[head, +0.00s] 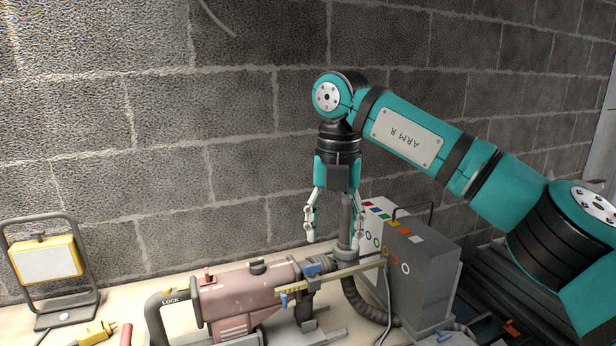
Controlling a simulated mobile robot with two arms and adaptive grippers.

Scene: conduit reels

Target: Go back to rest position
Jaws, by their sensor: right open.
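My right gripper (333,222) hangs from the teal arm marked ARM R, which comes in from the right. It points down with its two fingers spread apart and nothing between them. My left gripper is not in the view.
A bench (215,268) runs along the block wall (160,120). A work lamp (48,262) and a yellow plug (95,333) are at left. A grey box with coloured labels (420,265) stands right of the gripper, beside a dark corrugated hose (365,305).

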